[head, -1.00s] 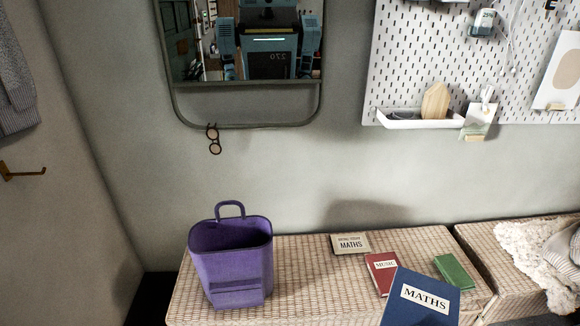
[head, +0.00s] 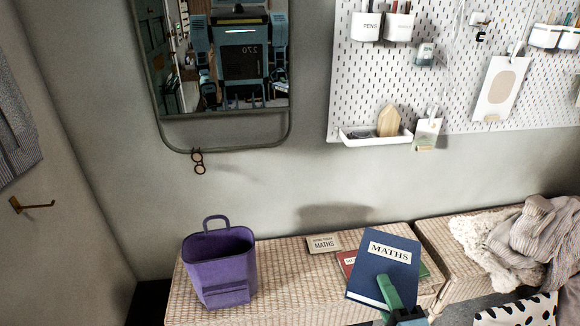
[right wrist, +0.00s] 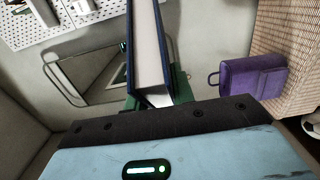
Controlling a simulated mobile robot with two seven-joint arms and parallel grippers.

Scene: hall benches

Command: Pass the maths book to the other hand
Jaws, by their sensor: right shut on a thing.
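The maths book (head: 386,258) is dark blue with a white MATHS label, and its cover faces me in the head view. My right gripper (head: 388,286) is shut on its lower edge and holds it in front of the wicker bench (head: 290,304). In the right wrist view the book (right wrist: 148,50) stands edge-on between the green fingers, with its pale pages showing between blue covers. My left gripper is in neither view now.
A purple bag (head: 220,270) stands open on the bench's left part. A knitted pile (head: 535,240) covers the right bench.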

